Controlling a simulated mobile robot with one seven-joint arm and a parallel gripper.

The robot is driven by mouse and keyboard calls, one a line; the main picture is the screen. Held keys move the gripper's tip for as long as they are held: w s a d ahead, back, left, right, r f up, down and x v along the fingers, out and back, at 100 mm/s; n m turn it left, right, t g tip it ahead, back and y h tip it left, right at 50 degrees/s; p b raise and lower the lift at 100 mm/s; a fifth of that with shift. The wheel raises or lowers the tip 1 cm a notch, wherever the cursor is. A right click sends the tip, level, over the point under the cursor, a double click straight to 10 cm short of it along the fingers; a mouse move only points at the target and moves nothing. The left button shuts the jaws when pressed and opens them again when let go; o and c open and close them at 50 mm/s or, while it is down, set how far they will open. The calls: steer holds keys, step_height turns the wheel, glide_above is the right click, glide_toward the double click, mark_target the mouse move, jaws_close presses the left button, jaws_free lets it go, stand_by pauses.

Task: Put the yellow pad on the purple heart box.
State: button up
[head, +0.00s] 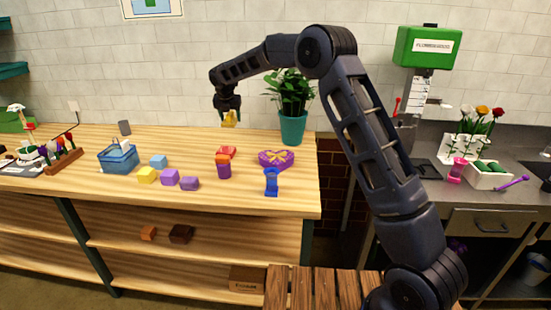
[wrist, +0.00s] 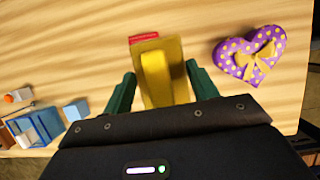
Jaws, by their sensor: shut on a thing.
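The purple heart box (head: 277,159) with yellow dots and a yellow bow lies on the wooden table near its right end. It also shows in the wrist view (wrist: 250,54), right of my gripper and apart from it. The yellow pad (head: 229,119) is held in the air at the end of my arm, above the back of the table. In the wrist view the yellow pad (wrist: 178,70) sits between the green fingers of my gripper (wrist: 163,86), which is shut on it. A red thing (wrist: 144,38) shows partly behind the pad.
A plant in a teal pot (head: 293,126) stands behind the heart box. A blue phone-like stand (head: 271,182) is in front of the box. Red, orange and purple blocks (head: 223,168) are left of it. A blue basket (head: 118,160) and several blocks lie farther left.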

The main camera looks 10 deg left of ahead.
steer(key=d+r, duration=0.3)
steer(key=d, duration=0.7)
step_height(320, 180, up, 2)
glide_above(276, 155)
steer(key=s, duration=0.2)
steer(key=f, duration=1.9)
steer(key=shift+w, duration=0.25)
steer(key=shift+f, duration=0.2)
steer(key=o, duration=1)
steer(key=v, duration=1.2)
